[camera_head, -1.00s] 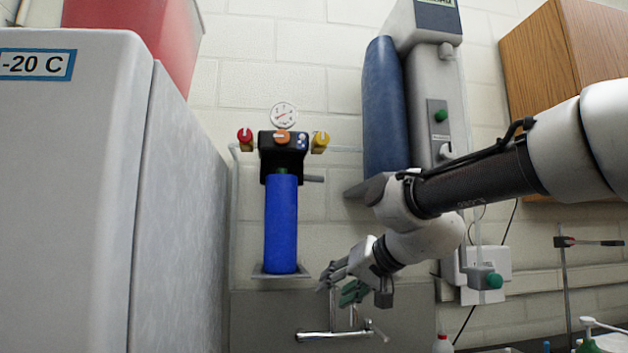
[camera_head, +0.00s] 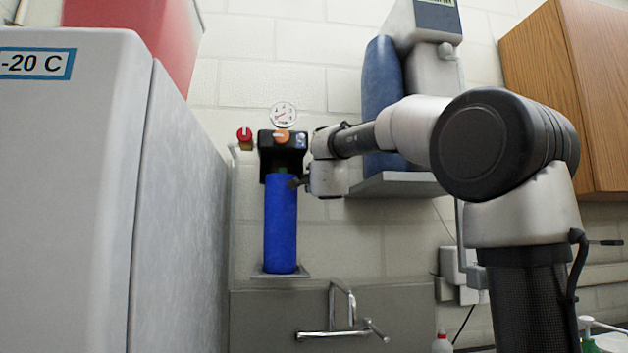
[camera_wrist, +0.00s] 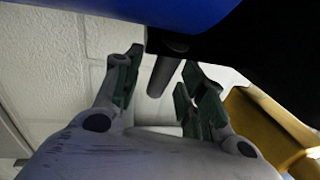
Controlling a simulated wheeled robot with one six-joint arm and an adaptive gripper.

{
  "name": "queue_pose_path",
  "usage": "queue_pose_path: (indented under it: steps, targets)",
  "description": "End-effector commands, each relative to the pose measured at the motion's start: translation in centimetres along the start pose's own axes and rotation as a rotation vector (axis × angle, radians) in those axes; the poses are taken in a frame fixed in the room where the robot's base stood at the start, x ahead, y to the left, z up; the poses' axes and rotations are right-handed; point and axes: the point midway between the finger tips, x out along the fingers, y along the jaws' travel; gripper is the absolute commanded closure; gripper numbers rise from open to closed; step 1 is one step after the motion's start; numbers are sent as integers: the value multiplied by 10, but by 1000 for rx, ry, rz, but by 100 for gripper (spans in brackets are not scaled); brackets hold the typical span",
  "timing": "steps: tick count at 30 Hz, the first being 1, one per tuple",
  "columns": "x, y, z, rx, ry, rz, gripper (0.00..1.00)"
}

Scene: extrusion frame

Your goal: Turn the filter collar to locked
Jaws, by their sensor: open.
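The filter has a blue cylinder (camera_head: 281,225) under a black head (camera_head: 283,142) on the wall. Its collar sits between them, with a dark rod-like handle (camera_wrist: 165,72). In the earlier head view the handle points right. In the wrist view the collar (camera_wrist: 172,42) is dark, and the handle reaches between the fingers of my gripper (camera_wrist: 160,70). My gripper is open around the handle; I cannot tell whether either finger touches it.
A yellow part (camera_wrist: 262,125) is close to my gripper's right side. A freezer (camera_head: 175,200) stands left, a faucet (camera_head: 340,320) below.

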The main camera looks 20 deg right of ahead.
Motion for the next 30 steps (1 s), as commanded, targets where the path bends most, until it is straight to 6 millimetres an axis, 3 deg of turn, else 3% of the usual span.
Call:
queue_pose_path:
  steps: [4,12,13,18,20,30]
  targets:
    - [13,0,0,0,0,-1,59]
    - [15,0,0,0,-1,0,59]
    - [15,0,0,0,-1,0,61]
    - [15,0,0,-1,-1,0,92]
    - [15,0,0,-1,-1,0,100]
    - [13,0,0,-3,14,-1,100]
